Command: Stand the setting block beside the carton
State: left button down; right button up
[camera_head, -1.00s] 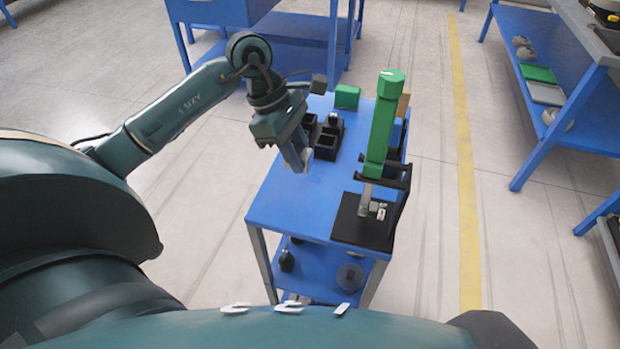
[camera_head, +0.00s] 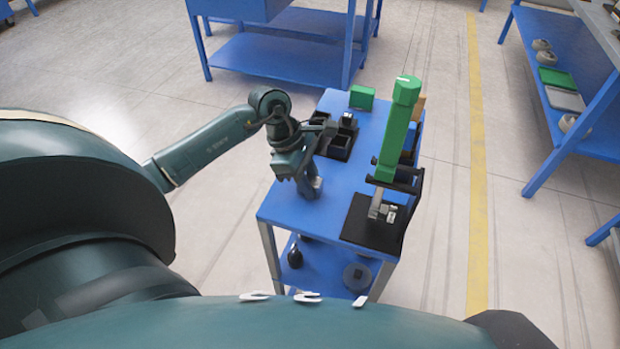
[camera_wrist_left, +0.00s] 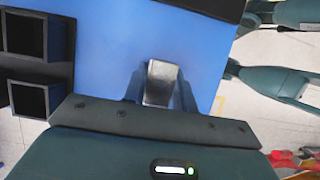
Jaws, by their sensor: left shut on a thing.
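My left gripper (camera_head: 309,192) is over the front left part of the blue cart top, its fingers pointing down. In the left wrist view the gripper (camera_wrist_left: 161,88) is shut on a small grey metal block, the setting block (camera_wrist_left: 160,80). In the head view the block is mostly hidden by the gripper, and I cannot tell whether it touches the top. A brown box, probably the carton (camera_head: 419,103), stands at the back right, partly hidden behind a green upright tool. My right gripper is not in view.
The green tool (camera_head: 400,130) stands on a black base (camera_head: 362,229) at the cart's front right. Black open bins (camera_head: 338,146) and a green box (camera_head: 362,97) stand behind the gripper. The blue top (camera_head: 345,185) is clear between gripper and tool.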

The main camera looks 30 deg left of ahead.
pick_arm(q)
jog(key=c, duration=1.5)
grip_release()
jog(key=shift+f, duration=0.15)
jog(key=shift+c, duration=0.2)
jog(key=o, duration=0.4)
